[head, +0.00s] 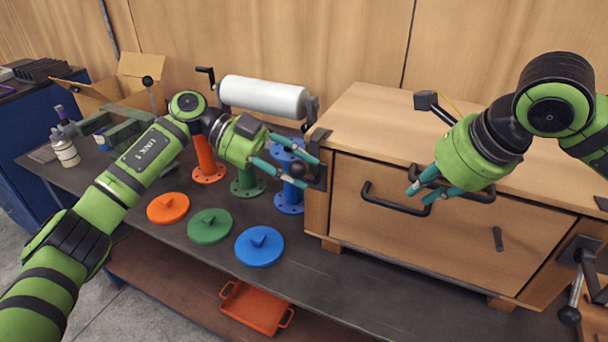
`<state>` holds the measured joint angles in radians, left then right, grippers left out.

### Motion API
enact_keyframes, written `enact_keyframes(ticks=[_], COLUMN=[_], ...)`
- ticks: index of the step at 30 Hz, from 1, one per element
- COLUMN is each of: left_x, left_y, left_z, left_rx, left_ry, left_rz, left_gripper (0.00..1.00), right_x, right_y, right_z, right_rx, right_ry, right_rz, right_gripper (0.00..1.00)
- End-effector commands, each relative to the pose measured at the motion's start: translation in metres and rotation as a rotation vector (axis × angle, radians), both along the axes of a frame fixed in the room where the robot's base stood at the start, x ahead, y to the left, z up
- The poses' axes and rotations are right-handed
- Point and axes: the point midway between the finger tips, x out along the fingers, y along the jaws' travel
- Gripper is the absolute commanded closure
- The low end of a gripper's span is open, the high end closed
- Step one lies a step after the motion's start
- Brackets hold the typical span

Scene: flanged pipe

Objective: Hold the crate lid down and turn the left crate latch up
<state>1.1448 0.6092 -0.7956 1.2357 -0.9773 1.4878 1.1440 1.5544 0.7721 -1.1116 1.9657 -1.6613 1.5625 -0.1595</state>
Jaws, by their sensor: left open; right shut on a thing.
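The wooden crate (315,212) stands at the right of the bench. Its front lid (440,245) sits in the frame and carries a dark bar handle (380,202). The left crate latch (319,158) is a dark bracket on the crate's left front edge, with a round black knob (298,169). My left gripper (305,168) is open, its teal fingers above and below the knob; I cannot tell if they touch it. The right latch (580,260) has its ball knob low.
Orange (167,208), green (209,226) and blue (259,246) discs lie on the dark bench (180,243). Flanged pipes (207,165) stand behind my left arm. A white roll (262,97) is further back. An orange tray (256,307) lies on the lower shelf.

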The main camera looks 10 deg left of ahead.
Motion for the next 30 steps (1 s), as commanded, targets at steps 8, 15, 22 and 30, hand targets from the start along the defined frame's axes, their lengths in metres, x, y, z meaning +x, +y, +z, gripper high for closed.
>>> enact_keyframes(ticks=[8,15,22,30], left_x=[0.008,0.011,0.011,0.011], left_y=[0.055,0.087,0.094,0.094], left_z=[0.024,0.038,0.041,0.041], left_rx=[-0.001,-0.001,-0.001,-0.002], left_ry=[-0.002,-0.003,-0.003,-0.002], left_rz=[0.004,-0.001,-0.004,-0.003], left_gripper=[0.56,0.56,0.56,0.56], right_x=[0.002,0.002,0.002,0.001], right_y=[-0.002,-0.002,-0.002,-0.002], right_z=[-0.001,-0.001,-0.001,-0.001], right_rx=[0.0,0.0,-0.001,-0.001], right_ry=[-0.001,0.0,0.001,0.001], right_rz=[-0.009,-0.009,-0.009,-0.008], right_gripper=[1.0,1.0,1.0,0.54])
